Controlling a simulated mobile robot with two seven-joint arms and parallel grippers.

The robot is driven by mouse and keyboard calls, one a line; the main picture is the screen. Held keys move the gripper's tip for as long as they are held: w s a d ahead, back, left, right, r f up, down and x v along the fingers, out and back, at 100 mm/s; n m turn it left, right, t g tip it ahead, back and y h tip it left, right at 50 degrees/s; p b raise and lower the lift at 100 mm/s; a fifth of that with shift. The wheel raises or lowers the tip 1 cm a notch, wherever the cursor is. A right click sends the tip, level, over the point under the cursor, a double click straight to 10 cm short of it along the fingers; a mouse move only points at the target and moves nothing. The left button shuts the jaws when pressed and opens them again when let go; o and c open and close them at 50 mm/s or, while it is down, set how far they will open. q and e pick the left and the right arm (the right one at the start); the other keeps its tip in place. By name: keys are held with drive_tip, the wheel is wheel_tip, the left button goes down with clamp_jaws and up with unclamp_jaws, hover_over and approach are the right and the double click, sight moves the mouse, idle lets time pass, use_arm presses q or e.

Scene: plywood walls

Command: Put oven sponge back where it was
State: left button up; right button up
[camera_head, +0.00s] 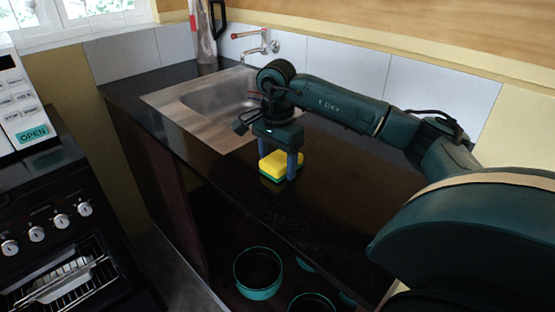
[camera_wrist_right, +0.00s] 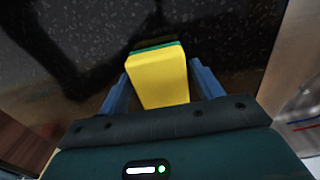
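The sponge (camera_head: 275,163), yellow with a green layer, appears to rest on the dark countertop in front of the sink. It also shows in the right wrist view (camera_wrist_right: 158,80), between the fingers. My right gripper (camera_head: 278,165) points down over the sponge with its blue fingers on either side. In the right wrist view, my right gripper (camera_wrist_right: 160,85) shows narrow gaps beside the sponge, so it looks open around it rather than clamped. My left gripper is not in view.
A steel sink (camera_head: 215,100) with a tap (camera_head: 262,45) lies behind the gripper. An oven (camera_head: 60,240) with a wire rack stands at left, with a microwave (camera_head: 20,105) above. Pots (camera_head: 258,272) sit below the counter. The black countertop (camera_head: 340,190) is clear right of the sponge.

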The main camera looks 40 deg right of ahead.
sight(277, 160)
drive_tip(key=shift+o, duration=1)
drive_tip(key=shift+r, duration=0.25)
use_arm(q)
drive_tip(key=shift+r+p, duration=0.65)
drive_tip(key=shift+p, duration=0.45)
use_arm(e)
wheel_tip(277, 160, up, 12)
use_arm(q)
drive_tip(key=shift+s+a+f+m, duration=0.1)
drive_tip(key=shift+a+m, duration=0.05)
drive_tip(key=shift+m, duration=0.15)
use_arm(e)
drive_tip(key=shift+a+f, duration=0.1)
